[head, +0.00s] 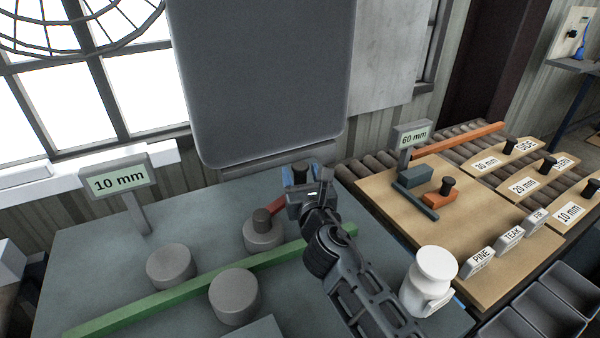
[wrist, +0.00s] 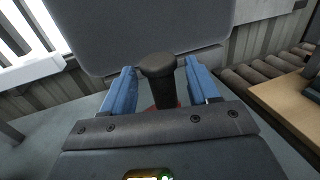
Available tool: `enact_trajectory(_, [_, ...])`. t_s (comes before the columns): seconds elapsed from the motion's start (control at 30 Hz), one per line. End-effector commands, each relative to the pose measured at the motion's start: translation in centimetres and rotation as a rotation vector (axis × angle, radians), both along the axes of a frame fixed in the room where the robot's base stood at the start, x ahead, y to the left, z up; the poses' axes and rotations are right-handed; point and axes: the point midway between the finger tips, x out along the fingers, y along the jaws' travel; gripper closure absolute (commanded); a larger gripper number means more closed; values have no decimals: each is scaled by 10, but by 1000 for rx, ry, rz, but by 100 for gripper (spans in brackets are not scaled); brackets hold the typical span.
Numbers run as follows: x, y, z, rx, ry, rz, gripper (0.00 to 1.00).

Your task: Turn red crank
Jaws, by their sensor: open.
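The red crank (head: 279,206) runs from a grey round hub (head: 263,236) on the grey-green table toward my gripper. A brown stub stands on the hub end, and the far end is hidden behind my gripper in the head view. A dark upright knob (wrist: 158,82) stands between my gripper's (wrist: 160,84) two blue fingers in the wrist view, with a bit of red below it. My gripper (head: 302,176) is open, with gaps between the knob and both fingers.
A green bar (head: 150,305) crosses the table past two grey cylinders (head: 170,266). A "10 mm" sign (head: 121,180) stands at left. A white jar (head: 430,280) is right of my arm. A large dark panel (head: 262,75) rises behind. A wooden board (head: 390,195) lies right.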

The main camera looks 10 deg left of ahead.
Motion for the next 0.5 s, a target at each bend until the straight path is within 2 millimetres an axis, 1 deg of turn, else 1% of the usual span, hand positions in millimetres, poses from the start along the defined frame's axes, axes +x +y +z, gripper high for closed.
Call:
enact_trajectory(0.1, [11,4,-1,-1,0,0,40])
enact_trajectory(0.2, [16,6,-1,0,0,0,40])
enact_trajectory(0.5, [18,6,0,1,1,-1,40])
